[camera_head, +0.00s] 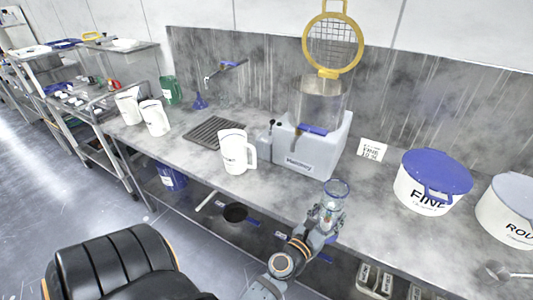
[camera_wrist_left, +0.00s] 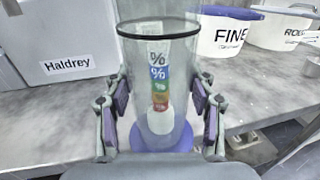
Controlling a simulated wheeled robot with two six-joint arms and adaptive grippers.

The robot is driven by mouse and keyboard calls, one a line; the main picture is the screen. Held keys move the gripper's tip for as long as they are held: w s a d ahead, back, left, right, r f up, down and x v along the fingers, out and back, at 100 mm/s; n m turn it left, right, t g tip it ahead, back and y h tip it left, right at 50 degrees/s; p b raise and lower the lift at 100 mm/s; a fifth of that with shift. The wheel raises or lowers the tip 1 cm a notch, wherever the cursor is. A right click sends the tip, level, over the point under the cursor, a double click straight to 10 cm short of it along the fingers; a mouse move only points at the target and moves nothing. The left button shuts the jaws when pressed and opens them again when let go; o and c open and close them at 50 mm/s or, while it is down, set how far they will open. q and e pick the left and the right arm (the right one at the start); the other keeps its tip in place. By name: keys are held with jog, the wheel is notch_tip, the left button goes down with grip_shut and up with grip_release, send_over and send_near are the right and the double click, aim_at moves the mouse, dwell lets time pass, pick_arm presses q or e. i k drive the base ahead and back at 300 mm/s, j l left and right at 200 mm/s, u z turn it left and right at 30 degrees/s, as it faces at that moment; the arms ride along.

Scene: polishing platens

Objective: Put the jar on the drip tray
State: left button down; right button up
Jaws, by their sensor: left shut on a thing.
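The jar (camera_head: 336,188) is a clear cylinder with a dark rim; it also shows in the left wrist view (camera_wrist_left: 158,75), with a blue base and coloured percent markings. My left gripper (camera_head: 328,213) is shut around it, with a finger on each side in the left wrist view (camera_wrist_left: 158,108). The jar looks roughly upright at the bench's front edge, right of the grey machine; I cannot tell whether its base touches anything. The drip tray (camera_head: 213,132), a dark slotted grate, lies on the bench to the left, apart from the jar. My right gripper is not in view.
A white jug (camera_head: 234,155) stands between the drip tray and the grey machine (camera_head: 310,150). Two more white jugs (camera_head: 154,118) stand left of the tray. A lidded white tub (camera_head: 428,188) marked FINE stands right.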

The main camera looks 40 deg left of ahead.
aim_at(215, 130)
jog(key=j+u, duration=0.65)
jog(key=u, duration=0.15)
jog(key=i+j+u, duration=0.1)
jog(key=j+u, duration=0.25)
jog(key=i+j+z, duration=0.6)
jog(key=j, duration=0.25)
jog(key=i+l, duration=0.3)
jog(key=i, duration=0.05)
